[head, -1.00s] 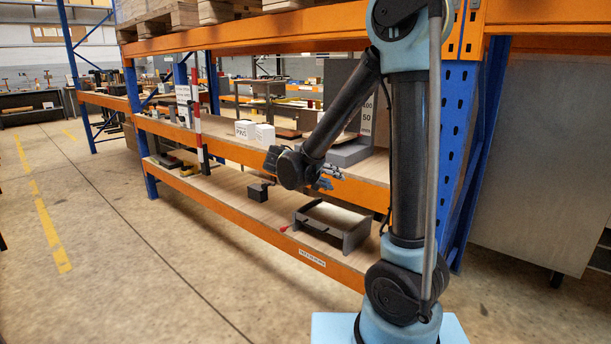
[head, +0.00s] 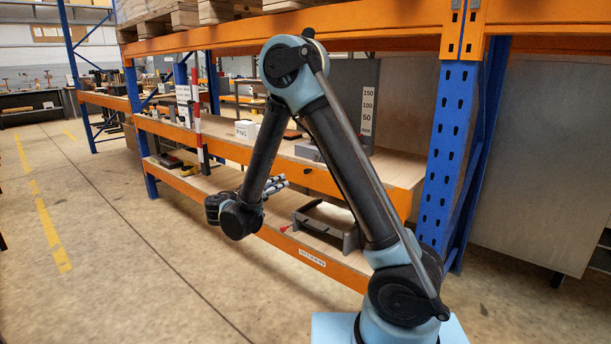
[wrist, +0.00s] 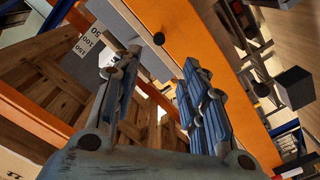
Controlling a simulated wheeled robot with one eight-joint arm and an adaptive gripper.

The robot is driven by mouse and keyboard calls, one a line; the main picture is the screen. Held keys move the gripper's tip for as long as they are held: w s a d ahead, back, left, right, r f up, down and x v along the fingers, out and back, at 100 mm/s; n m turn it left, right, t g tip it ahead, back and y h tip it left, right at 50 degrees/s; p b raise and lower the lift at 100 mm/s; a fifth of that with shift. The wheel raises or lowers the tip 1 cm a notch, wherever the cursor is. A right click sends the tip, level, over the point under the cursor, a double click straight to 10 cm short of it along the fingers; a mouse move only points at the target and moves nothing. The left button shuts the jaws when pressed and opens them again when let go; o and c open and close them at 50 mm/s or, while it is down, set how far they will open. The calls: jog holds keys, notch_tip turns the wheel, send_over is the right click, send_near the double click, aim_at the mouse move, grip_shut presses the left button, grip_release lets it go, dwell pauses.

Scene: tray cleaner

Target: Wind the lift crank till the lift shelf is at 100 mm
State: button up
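In the head view the lift is a tall grey panel (head: 348,85) on the upper shelf, with a white scale (head: 368,108) marked 50, 100 and 150 mm. A low grey block (head: 308,151) beside it may be the lift shelf; my arm covers part of it, and its height cannot be read. A small dark round part (head: 307,170) on the orange beam may belong to the crank; it also shows in the wrist view (wrist: 159,38). My gripper (head: 284,181) is open and empty in front of the rack, its fingers apart in the wrist view (wrist: 162,58).
A grey frame (head: 325,218) with a red-tipped part stands on the lower shelf, below my gripper. A white box (head: 246,129) and a red-and-white post (head: 197,130) are further left. A dark box (wrist: 295,88) shows in the wrist view. The aisle floor is clear.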

aim_at(305, 172)
jog(key=x, duration=1.6)
jog(key=shift+w+d, duration=0.15)
grip_shut()
